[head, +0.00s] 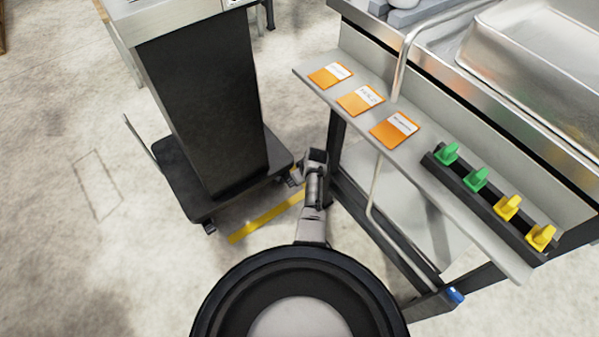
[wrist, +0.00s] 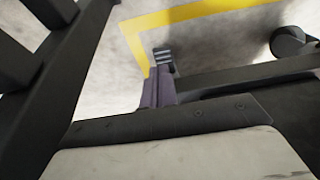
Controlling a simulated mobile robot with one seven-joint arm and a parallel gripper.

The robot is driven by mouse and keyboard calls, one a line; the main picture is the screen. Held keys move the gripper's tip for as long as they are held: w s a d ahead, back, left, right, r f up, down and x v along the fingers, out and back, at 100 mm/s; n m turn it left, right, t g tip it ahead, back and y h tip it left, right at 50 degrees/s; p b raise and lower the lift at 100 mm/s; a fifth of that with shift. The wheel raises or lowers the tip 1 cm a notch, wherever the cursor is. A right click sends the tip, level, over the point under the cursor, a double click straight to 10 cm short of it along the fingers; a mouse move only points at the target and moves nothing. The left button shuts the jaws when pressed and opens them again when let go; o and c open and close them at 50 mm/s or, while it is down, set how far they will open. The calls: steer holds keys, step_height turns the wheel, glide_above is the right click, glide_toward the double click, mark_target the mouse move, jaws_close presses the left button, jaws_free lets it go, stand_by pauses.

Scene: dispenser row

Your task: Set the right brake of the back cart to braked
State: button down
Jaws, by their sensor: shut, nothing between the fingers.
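A cart with a black column (head: 205,110) on a dark low base (head: 180,185) stands at centre left in the head view. One small caster (head: 209,228) shows at the base's front corner. My arm reaches down beside the base's right corner, and its wrist hides part of that area. In the wrist view my gripper (wrist: 162,60) is shut and empty, above the floor near a yellow line. A dark round wheel (wrist: 287,41) is at upper right, apart from the fingers. I cannot make out a brake lever or its setting.
A metal workbench stands at right, with orange cards (head: 361,99) and a rack of green and yellow knobs (head: 477,179) on its shelf. Its dark frame is close to my arm. A yellow floor line (head: 268,216) runs beside the cart. Floor at left is clear.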

steer(key=r+p, duration=0.1)
steer(key=s+d+r+p, duration=0.1)
steer(key=s+r+p, duration=0.1)
steer(key=shift+s+d+r+p, duration=0.1)
steer(key=shift+d+r+p, duration=0.1)
steer(key=shift+d+p, duration=0.1)
stand_by(0.6)
